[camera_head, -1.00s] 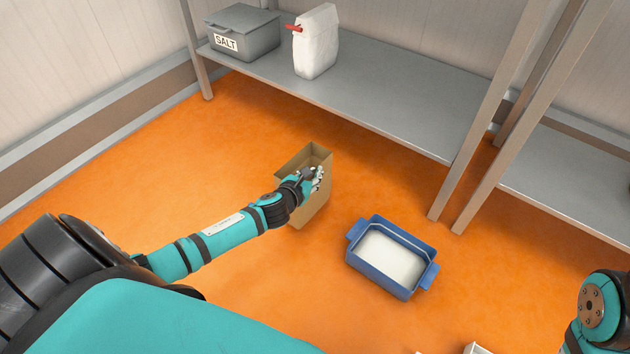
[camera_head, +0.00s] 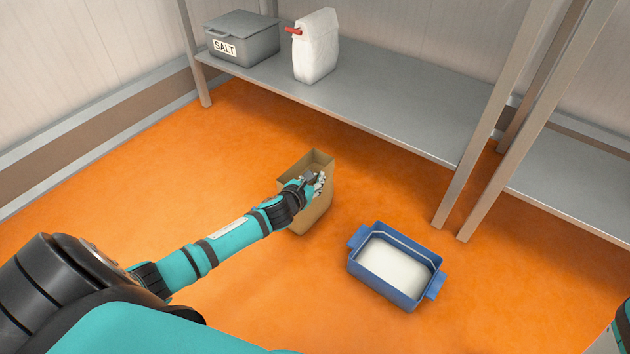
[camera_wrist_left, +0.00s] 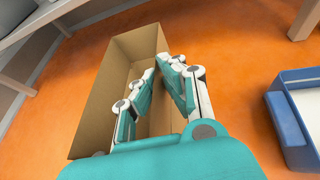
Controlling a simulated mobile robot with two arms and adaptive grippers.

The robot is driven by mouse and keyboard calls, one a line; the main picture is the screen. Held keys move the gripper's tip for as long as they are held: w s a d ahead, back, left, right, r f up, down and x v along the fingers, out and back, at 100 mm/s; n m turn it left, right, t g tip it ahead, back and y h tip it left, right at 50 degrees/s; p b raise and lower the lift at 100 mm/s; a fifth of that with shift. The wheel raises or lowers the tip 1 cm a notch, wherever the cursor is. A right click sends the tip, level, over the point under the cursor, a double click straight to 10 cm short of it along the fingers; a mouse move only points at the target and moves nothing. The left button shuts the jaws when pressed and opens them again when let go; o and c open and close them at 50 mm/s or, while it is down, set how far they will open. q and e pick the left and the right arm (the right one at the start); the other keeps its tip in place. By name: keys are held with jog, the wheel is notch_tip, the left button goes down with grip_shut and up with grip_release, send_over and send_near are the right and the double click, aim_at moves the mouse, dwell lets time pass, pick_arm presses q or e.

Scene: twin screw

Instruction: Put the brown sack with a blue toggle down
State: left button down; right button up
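A tall, brown, open-topped container (camera_head: 316,205) stands or hangs just above the orange floor; I cannot tell which. No blue toggle shows on it. My left gripper (camera_head: 318,180) is at its right-hand rim. In the left wrist view, the brown container (camera_wrist_left: 105,95) looks empty where I can see inside. The left gripper's fingers (camera_wrist_left: 165,70) are close together at the tips, with brown showing between them. One finger is over the inside, the other by the right wall. Whether they touch the wall is hidden. My right gripper is out of view.
A blue tub (camera_head: 400,292) with white contents sits on the floor to the right. Floor left of the container is clear.

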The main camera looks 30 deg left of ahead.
pick_arm(q)
jog(key=c, duration=1.5)
grip_release()
jog(key=shift+f, duration=0.1)
